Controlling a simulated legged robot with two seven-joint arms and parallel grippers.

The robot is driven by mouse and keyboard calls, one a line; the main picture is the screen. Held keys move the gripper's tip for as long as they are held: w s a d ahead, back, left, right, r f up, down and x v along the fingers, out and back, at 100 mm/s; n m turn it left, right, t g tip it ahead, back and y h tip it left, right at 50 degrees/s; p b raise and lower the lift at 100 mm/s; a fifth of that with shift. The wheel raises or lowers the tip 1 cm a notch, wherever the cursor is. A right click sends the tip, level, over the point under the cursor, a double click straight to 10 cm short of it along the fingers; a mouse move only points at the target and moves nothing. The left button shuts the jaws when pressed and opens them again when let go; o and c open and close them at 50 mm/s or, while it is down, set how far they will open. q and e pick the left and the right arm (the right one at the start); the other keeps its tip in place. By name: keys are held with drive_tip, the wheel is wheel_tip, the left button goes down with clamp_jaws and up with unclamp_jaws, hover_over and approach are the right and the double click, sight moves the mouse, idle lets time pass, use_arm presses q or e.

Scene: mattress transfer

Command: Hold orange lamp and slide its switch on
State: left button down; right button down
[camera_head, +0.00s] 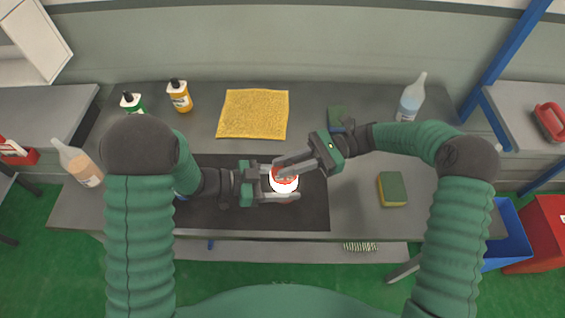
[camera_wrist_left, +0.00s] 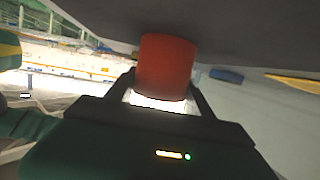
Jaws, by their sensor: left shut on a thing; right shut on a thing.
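The orange lamp (camera_head: 285,184) is over the dark mat in the middle of the bench, with a red-orange body and a bright white glowing band. In the left wrist view the lamp (camera_wrist_left: 166,66) is a red-orange cylinder with the white glow at its near end. My left gripper (camera_head: 284,180) comes in from the left and is shut on the lamp, one finger on each side. My right gripper (camera_head: 281,168) reaches in from the upper right, with its fingers shut at the lamp's top. The switch itself is too small or hidden to make out.
The dark mat (camera_head: 315,215) lies under the lamp. A yellow cloth (camera_head: 253,114) lies behind it. A sponge (camera_head: 392,189) lies to the right, and another (camera_head: 337,118) near my right wrist.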

use_arm(q)
drive_tip(key=shift+s, duration=0.1)
use_arm(e)
drive_tip(key=c, duration=1.5)
unclamp_jaws()
drive_tip(key=shift+w+d+f, duration=0.1)
drive_tip(key=shift+w+d, duration=0.05)
drive_tip(key=shift+w, duration=0.05)
use_arm(q)
drive_tip(key=shift+a, duration=0.1)
use_arm(e)
drive_tip(key=shift+o, duration=0.9)
drive_tip(key=shift+s, duration=0.15)
drive_tip(key=v, duration=1.2)
use_arm(q)
drive_tip(key=shift+c, duration=1.5)
unclamp_jaws()
